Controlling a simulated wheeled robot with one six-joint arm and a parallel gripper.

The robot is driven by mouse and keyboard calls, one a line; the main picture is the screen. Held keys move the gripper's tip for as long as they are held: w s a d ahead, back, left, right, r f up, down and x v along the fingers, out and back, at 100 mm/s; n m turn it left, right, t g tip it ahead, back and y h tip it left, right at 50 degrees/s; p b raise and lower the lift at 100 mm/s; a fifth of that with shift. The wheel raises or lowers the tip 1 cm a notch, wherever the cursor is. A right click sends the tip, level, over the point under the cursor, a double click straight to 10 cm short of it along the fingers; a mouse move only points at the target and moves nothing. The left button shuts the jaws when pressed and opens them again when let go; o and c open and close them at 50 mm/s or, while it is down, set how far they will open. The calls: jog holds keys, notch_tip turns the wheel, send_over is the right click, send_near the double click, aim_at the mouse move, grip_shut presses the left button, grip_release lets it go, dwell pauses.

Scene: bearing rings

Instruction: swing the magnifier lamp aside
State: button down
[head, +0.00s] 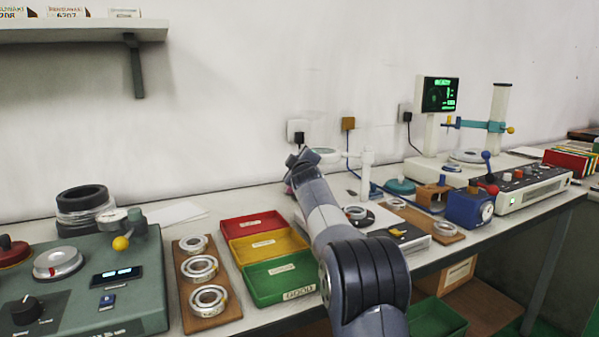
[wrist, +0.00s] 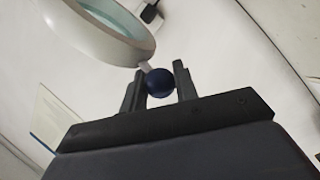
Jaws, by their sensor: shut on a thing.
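The magnifier lamp (head: 324,155) shows in the head view as a pale round head beside a white post (head: 366,172), partly hidden behind my arm. In the wrist view its white ring with a greenish lens (wrist: 112,28) fills the upper left. A dark blue ball knob (wrist: 159,83) on a short pale stem joins the ring's edge. My gripper (wrist: 156,82) has its two fingers on either side of this knob and is shut on it. In the head view my gripper's fingers are mostly hidden by my own arm.
Red, yellow and green trays (head: 268,250) stand left of my arm, beside a wooden board of bearing rings (head: 199,268). A green tester (head: 85,285) is at far left. A blue device (head: 468,208) and a white control box (head: 533,188) stand to the right. The wall is close behind.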

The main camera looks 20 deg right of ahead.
jog(key=shift+r, duration=0.4)
jog(key=c, duration=1.5)
grip_release()
jog(key=shift+w+f, duration=0.1)
jog(key=shift+w, duration=0.05)
jog(key=o, duration=0.4)
jog(key=shift+w+f, duration=0.1)
jog(key=shift+f, duration=0.1)
jog(key=shift+b, duration=0.3)
jog(key=shift+s+a+f+b, duration=0.1)
jog(key=shift+s+f+b, duration=0.05)
jog(key=shift+s+b, duration=0.5)
jog(key=s+b, duration=0.1)
jog(key=s, duration=0.2)
jog(key=s+a+b, duration=0.1)
jog(key=s, duration=0.2)
jog(key=s+b, duration=0.2)
jog(key=s, duration=0.1)
jog(key=shift+s+a, duration=0.2)
jog(key=shift+a, duration=0.05)
